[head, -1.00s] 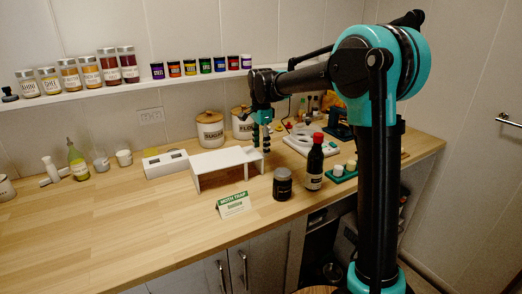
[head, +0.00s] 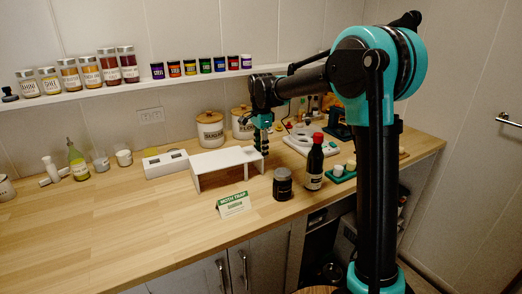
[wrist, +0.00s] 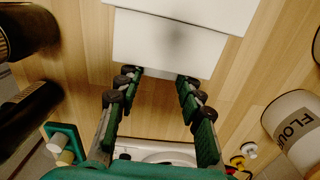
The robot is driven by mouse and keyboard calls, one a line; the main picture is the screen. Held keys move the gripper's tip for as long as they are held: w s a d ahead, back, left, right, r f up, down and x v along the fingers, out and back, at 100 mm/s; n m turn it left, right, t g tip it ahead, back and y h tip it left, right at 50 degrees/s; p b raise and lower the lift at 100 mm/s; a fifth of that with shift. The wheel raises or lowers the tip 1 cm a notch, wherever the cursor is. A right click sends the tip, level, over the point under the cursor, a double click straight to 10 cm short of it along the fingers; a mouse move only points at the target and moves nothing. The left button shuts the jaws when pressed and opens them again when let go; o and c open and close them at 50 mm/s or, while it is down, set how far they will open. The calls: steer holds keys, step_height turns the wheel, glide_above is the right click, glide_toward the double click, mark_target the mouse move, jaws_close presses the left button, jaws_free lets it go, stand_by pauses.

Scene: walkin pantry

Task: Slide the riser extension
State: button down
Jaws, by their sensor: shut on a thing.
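The white riser (head: 218,167) stands on the wooden counter, open underneath. Its narrower extension (wrist: 165,45) sticks out from under the wider top panel (wrist: 185,12) in the wrist view. In the head view the extension shows at the riser's right end (head: 252,154). My gripper (head: 263,148) reaches down at that right end. In the wrist view its two dark-green padded fingers (wrist: 158,77) are apart, with their tips at the extension's end edge, shut on it. The exact contact under the edge is hidden.
A black jar (head: 282,184) and a dark bottle with a red cap (head: 314,163) stand in front right of the gripper. The flour canister (wrist: 296,125) is behind it. A green sign (head: 234,204) stands before the riser. The left counter front is clear.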

steer(key=w+d, duration=0.1)
steer(key=d, duration=0.1)
steer(key=w+d, duration=0.2)
steer(key=d, duration=0.1)
steer(key=w+d, duration=0.1)
steer(key=d, duration=0.1)
steer(key=shift+w+d, duration=0.2)
steer(key=shift+d, duration=0.1)
steer(key=c, duration=1)
jaws_free()
steer(key=shift+o, duration=0.2)
step_height(320, 180, up, 12)
